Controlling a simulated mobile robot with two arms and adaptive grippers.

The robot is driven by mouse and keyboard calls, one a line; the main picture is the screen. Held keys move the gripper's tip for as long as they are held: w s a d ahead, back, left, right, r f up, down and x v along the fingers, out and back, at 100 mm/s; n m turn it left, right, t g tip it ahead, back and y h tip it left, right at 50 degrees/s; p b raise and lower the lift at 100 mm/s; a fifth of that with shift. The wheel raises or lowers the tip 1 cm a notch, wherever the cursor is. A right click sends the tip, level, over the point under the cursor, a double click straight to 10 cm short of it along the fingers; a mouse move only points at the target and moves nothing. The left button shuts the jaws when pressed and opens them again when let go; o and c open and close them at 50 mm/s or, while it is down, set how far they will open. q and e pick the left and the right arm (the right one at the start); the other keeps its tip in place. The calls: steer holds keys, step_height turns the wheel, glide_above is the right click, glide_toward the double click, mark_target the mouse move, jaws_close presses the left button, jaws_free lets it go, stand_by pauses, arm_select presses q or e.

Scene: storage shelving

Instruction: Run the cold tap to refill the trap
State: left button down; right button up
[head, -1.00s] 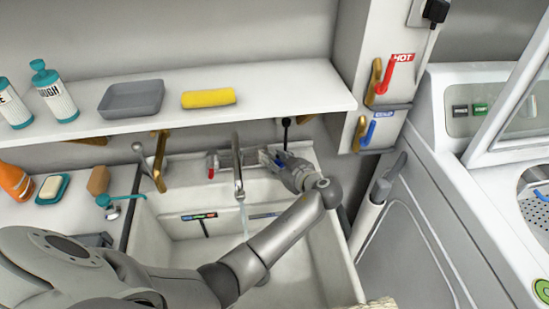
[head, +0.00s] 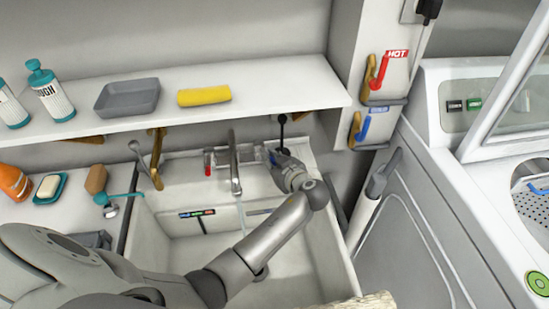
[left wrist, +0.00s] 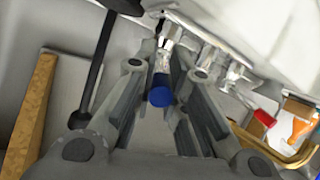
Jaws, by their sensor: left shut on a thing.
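The cold tap's blue handle (head: 272,157) is on the right of the tap set at the back of the white sink (head: 330,255). In the left wrist view the blue-ended handle (left wrist: 159,94) lies between my fingers. My left gripper (head: 278,160) is shut on it; its fingers partly hide it in the head view. The hot tap's red handle (head: 208,168) is to the left, apart from my gripper. The metal spout (head: 235,170) hangs over the basin. A thin pale stream (head: 241,216) shows below it. My right gripper is not in view.
Red and blue hooked levers (head: 378,72) hang on the wall at right. A white appliance (head: 430,215) stands right of the sink.

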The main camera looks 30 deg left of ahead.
arm_select(q)
steer(key=shift+s+a+r+m+t+h+p, duration=0.15)
steer(key=shift+s+a+m+t+h, duration=0.25)
steer(key=shift+m+t+h, duration=0.25)
steer(key=shift+s+a+f+m+t+h+p, duration=0.1)
steer(key=shift+s+a+m+t+h+p, duration=0.2)
steer(key=shift+m+t+h, duration=0.35)
steer(key=shift+s+a+r+m+t+h+p, duration=0.1)
steer(key=shift+s+a+m+t+h, duration=0.35)
steer(key=shift+m, duration=0.35)
steer(key=c, duration=1.5)
jaws_free()
steer(key=shift+d, duration=0.1)
steer(key=v, duration=1.2)
